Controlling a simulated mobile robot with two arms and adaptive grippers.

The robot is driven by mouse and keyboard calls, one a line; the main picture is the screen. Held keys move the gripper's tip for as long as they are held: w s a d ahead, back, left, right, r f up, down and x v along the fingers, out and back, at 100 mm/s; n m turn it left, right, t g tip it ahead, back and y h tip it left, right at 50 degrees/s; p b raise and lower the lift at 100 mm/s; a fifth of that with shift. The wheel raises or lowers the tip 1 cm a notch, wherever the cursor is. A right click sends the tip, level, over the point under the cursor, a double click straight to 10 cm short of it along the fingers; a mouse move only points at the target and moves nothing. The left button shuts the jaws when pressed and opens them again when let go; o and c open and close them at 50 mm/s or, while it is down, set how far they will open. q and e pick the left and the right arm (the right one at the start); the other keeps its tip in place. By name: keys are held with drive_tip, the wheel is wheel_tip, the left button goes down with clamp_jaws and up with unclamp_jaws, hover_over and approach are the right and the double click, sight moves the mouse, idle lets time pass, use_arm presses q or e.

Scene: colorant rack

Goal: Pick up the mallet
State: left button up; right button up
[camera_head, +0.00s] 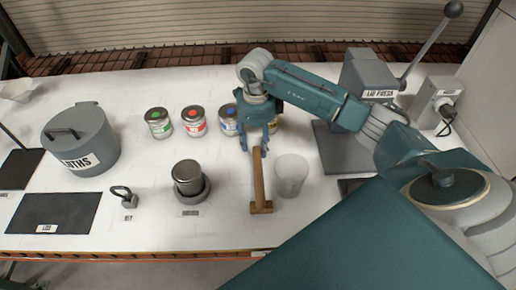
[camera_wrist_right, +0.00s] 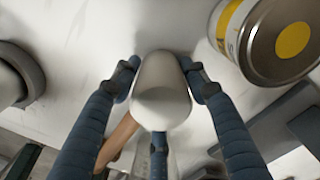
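The mallet (camera_head: 258,180) lies on the white table, its wooden shaft running toward the front edge and ending in a wider wooden piece. Its far end meets my right gripper (camera_head: 262,143), which is low over the table with blue fingers pointing down. In the right wrist view the fingers (camera_wrist_right: 160,72) stand apart around a pale rounded object, and the wooden shaft (camera_wrist_right: 118,142) shows below left. I cannot tell whether that pale object is part of the mallet or whether the fingers grip it. My left gripper is not in view.
A clear beaker (camera_head: 291,175) stands just right of the mallet. A metal can (camera_head: 187,177) is left, and colorant cans, red (camera_head: 194,121) among them, are behind. The yellow-topped can (camera_wrist_right: 262,40) is close to the fingers. The lid press (camera_head: 368,75) stands right.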

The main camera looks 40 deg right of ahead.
drive_tip(key=c, duration=0.6)
drive_tip(key=r+b, duration=0.1)
drive_tip(key=r, duration=0.4)
drive_tip(key=r+b, duration=0.2)
drive_tip(key=r, duration=0.3)
drive_tip(key=shift+w+r, duration=0.2)
drive_tip(key=shift+r, duration=0.1)
wheel_tip(320, 180, up, 10)
drive_tip(key=shift+s+f+p, duration=0.15)
drive_tip(key=shift+f+p, duration=0.1)
drive_tip(key=shift+p, duration=0.15)
